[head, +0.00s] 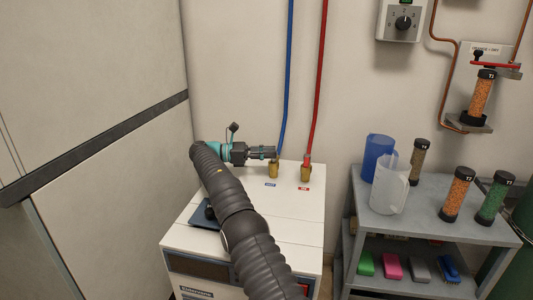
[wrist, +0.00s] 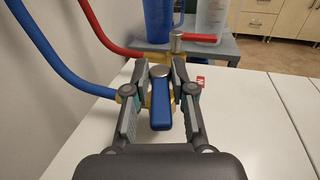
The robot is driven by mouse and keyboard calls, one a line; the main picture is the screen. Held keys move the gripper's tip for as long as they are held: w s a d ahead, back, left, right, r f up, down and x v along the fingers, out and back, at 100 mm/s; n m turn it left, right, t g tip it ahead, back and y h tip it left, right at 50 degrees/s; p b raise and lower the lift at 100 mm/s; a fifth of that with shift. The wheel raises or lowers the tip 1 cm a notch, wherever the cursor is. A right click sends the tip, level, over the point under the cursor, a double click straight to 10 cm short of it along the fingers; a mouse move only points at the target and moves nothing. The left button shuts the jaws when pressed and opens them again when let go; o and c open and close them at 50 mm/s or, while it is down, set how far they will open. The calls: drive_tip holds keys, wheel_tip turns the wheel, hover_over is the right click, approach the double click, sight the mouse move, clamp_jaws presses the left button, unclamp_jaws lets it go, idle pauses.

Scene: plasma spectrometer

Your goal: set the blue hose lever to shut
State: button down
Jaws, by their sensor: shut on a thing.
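The blue hose (wrist: 60,68) comes in from the left to a brass valve (wrist: 130,92) on the white cabinet. The blue lever (wrist: 160,108) sits under a round metal cap on that valve and points toward the wrist camera. My gripper (wrist: 161,80) has one finger on each side of the lever and is shut on it near the cap. In the head view my gripper (head: 264,153) reaches the valve at the foot of the blue hose (head: 287,80) from the left. The lever is hidden there.
Just beyond, the red hose (wrist: 95,25) ends at a brass valve with a red lever (wrist: 197,37). A grey shelf (head: 440,228) with jugs and bottles stands to the right. The cabinet top (wrist: 230,120) is clear on the right.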

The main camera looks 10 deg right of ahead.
drive_tip(key=shift+r, duration=0.15)
drive_tip(key=c, duration=1.1)
unclamp_jaws()
drive_tip(key=shift+w+a, duration=0.1)
drive_tip(key=shift+a, duration=0.05)
drive_tip(key=shift+s+n+t, duration=0.15)
drive_tip(key=shift+n+t, duration=0.4)
drive_tip(key=shift+t, duration=0.35)
drive_tip(key=shift+s+n+t, duration=0.15)
drive_tip(key=shift+n+t, duration=0.4)
drive_tip(key=shift+t, duration=0.35)
